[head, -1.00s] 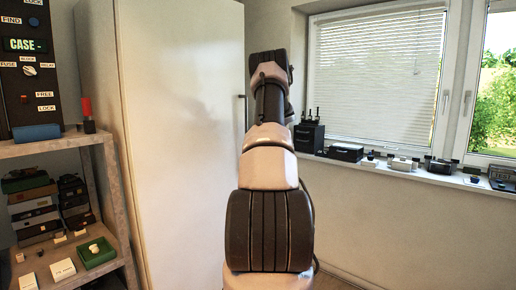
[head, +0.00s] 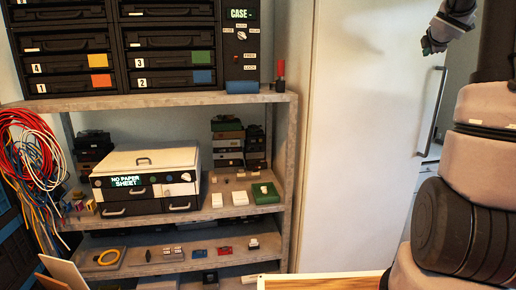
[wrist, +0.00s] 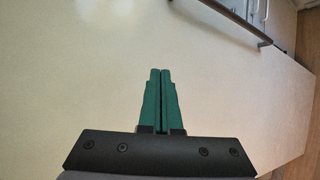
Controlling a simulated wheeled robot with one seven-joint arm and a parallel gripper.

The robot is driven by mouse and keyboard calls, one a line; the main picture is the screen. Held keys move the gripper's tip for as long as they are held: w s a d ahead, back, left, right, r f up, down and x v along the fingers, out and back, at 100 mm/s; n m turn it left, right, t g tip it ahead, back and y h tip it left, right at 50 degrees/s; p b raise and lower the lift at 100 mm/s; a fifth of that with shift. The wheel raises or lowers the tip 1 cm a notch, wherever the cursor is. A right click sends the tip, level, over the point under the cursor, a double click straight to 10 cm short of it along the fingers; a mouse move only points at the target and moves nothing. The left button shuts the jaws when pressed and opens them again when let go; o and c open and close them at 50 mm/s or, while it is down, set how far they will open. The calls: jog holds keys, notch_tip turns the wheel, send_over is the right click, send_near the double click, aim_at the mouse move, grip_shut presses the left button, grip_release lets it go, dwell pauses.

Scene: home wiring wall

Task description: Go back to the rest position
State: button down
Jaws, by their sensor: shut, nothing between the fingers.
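My gripper (head: 430,46) shows at the top right of the head view, in front of the white cabinet door (head: 358,150). In the wrist view my gripper (wrist: 160,75) has its two green fingers together with nothing between them. The pale door surface (wrist: 70,70) fills most of that view, and the fingers appear apart from it. My arm is folded at the right side of the head view.
A shelf unit (head: 170,98) with drawers, a white printer-like box (head: 150,172) and small parts stands left. A cable bundle (head: 35,150) hangs far left. A door handle (head: 436,110) is near my arm. A wooden-edged board (head: 320,284) lies at the bottom.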

jog(key=s+a+f+m+g+y, duration=0.1)
jog(key=s+a+m+g, duration=0.2)
jog(key=s+a+m, duration=1.1)
jog(key=s+a+f+m+g+y, duration=0.1)
jog(key=s+a+f+m+y, duration=0.2)
jog(key=s+a, duration=0.7)
jog(key=s+a+f+m+g+y, duration=0.2)
jog(key=s+a+f, duration=0.5)
jog(key=s+a, duration=0.4)
jog(key=shift+s+f+m+y, duration=0.15)
jog(key=shift+s+m+y, duration=0.5)
jog(key=shift+m+y, duration=0.2)
